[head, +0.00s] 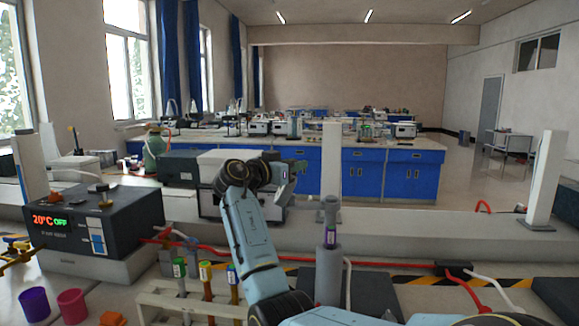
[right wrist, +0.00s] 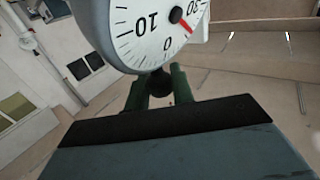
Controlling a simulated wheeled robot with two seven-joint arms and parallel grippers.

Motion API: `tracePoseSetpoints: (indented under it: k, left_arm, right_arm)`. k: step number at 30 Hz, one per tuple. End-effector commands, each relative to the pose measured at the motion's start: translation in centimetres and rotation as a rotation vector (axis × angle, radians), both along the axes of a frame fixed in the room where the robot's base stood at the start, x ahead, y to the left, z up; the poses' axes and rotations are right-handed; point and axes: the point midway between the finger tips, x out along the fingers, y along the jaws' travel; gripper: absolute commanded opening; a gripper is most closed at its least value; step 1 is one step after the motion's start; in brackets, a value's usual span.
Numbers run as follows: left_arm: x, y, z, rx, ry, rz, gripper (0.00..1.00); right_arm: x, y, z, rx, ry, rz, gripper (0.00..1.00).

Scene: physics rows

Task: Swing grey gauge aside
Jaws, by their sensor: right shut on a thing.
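The grey gauge (right wrist: 150,32) fills the top of the right wrist view. Its white dial has black numbers, a dark hub and a red needle, and its upper part is cut off by the frame edge. My right gripper (right wrist: 159,82) has its two green fingers on either side of a dark stem just below the dial, shut on it. In the head view my light-blue right arm reaches up and forward over the bench, with its hand (head: 291,168) pointing right. I cannot make out the gauge there. My left gripper is not in view.
A dark heater box (head: 97,222) reading 20°C OFF stands at left. A rack (head: 190,300) with several capped tubes is beside my forearm. Purple and pink cups (head: 72,305) sit front left. Red hoses cross the bench.

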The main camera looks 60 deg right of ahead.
Motion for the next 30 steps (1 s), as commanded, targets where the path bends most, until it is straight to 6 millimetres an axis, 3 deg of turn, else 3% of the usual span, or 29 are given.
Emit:
tracePoseSetpoints:
  k: [3, 4, 8, 20, 30]
  left_arm:
    - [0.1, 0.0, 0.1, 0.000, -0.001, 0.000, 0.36]
    - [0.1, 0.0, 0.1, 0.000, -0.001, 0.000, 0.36]
    - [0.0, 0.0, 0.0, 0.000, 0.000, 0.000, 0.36]
    - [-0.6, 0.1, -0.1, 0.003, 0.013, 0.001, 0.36]
    - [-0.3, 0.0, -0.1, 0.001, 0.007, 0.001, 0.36]
  right_arm:
    - [-0.1, -0.2, 0.6, -0.009, -0.007, 0.002, 0.00]
    - [-0.1, -0.2, 0.6, -0.009, -0.007, 0.002, 0.28]
    - [0.0, -0.1, 0.5, -0.008, -0.006, 0.002, 0.44]
    - [0.3, 1.0, 0.3, -0.006, -0.003, 0.006, 0.44]
    - [1.4, 8.1, 0.2, -0.005, -0.004, 0.007, 0.44]
